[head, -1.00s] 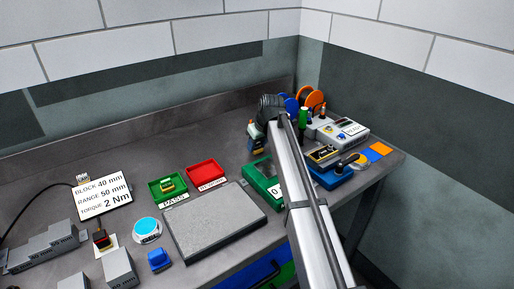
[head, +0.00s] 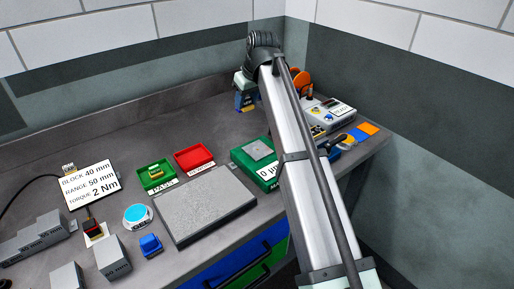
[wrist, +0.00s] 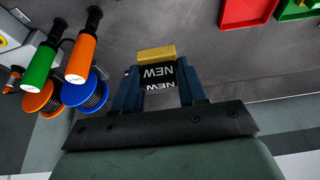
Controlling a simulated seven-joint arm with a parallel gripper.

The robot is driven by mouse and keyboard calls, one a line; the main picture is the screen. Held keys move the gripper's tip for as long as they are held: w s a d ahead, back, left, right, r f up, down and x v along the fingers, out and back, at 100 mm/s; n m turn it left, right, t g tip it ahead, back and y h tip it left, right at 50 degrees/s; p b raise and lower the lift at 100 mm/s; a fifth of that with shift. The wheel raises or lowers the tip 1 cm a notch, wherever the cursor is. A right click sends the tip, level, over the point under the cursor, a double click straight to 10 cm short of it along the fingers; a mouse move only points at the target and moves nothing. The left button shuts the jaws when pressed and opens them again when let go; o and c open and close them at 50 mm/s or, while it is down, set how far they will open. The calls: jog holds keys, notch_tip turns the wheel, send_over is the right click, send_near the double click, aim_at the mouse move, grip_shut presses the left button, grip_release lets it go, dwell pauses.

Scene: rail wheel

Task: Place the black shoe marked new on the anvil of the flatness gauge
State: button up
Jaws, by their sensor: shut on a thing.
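The black shoe marked NEW (wrist: 158,74), with a yellow strip along one end, is held between the blue fingers of my gripper (wrist: 156,80) in the wrist view. In the head view my gripper (head: 246,104) is at the back of the bench, fingers down, and the shoe is too small there to make out clearly. The flatness gauge (head: 268,178) is a green box with a white display reading 0. Its grey square anvil (head: 261,149) is on top and looks bare. My gripper is behind the gauge and apart from it.
A green tray (head: 143,181) holding a yellow-topped piece and a red tray (head: 207,164) stand left of the gauge. A grey plate (head: 205,212) lies in front. Orange and blue spools (wrist: 88,96), screwdrivers (wrist: 81,58) and a grey device (head: 335,109) crowd the right.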

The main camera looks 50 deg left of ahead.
jog(key=m+t, duration=0.1)
jog(key=m, duration=0.1)
send_over(256, 147)
jog(key=d+m, duration=0.1)
jog(key=m, duration=0.1)
jog(key=shift+t, duration=0.4)
jog(key=shift+s+d+f, duration=0.1)
jog(key=shift+f, duration=2.65)
jog(key=shift+s+d+f, duration=0.1)
jog(key=shift+f, duration=2.6)
jog(key=shift+f, duration=0.1)
jog(key=o, duration=1)
jog(key=shift+o, duration=0.2)
jog(key=v, duration=1.2)
jog(key=shift+a, duration=0.25)
